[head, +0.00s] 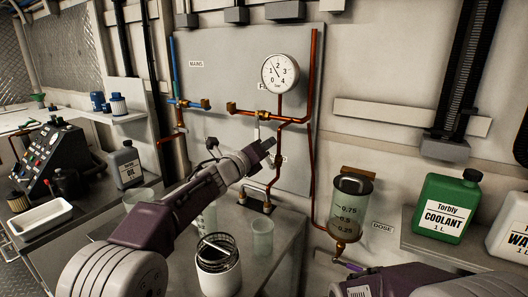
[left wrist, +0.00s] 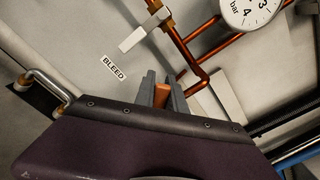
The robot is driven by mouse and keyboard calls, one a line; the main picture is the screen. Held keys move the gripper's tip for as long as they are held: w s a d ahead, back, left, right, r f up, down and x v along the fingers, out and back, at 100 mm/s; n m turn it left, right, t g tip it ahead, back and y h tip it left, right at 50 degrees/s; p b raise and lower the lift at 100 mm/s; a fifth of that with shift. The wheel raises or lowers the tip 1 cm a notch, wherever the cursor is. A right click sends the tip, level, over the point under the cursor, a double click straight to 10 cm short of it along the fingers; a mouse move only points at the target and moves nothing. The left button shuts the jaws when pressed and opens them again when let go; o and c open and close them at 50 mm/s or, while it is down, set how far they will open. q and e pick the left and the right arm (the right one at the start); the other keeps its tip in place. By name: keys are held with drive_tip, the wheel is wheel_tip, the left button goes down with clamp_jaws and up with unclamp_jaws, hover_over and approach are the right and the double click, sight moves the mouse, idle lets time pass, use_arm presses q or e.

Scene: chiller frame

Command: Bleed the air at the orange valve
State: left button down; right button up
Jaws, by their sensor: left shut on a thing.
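My left gripper (left wrist: 161,92) is shut on the orange valve (left wrist: 162,94), whose orange handle shows between the two grey fingers in the left wrist view. A BLEED label (left wrist: 114,68) is on the panel beside it. In the head view my left gripper (head: 272,150) reaches to the copper pipe below the gauge and largely hides the valve. The round pressure gauge (head: 280,73), marked in bar, hangs above; it is partly cut off in the left wrist view.
A brass valve with a white lever (head: 257,131) sits just above-left of the gripper. A dosing vessel (head: 350,204) hangs to the right, near a green coolant jug (head: 446,207). A clear beaker (head: 262,239) and a white canister (head: 218,276) stand below the arm.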

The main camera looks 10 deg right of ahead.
use_arm(q)
drive_tip(key=shift+s+d+m, duration=0.1)
drive_tip(key=shift+d+m, duration=0.05)
drive_tip(key=shift+m, duration=0.15)
idle(0.4)
drive_tip(key=c, duration=1.4)
unclamp_jaws()
drive_tip(key=shift+r, duration=0.1)
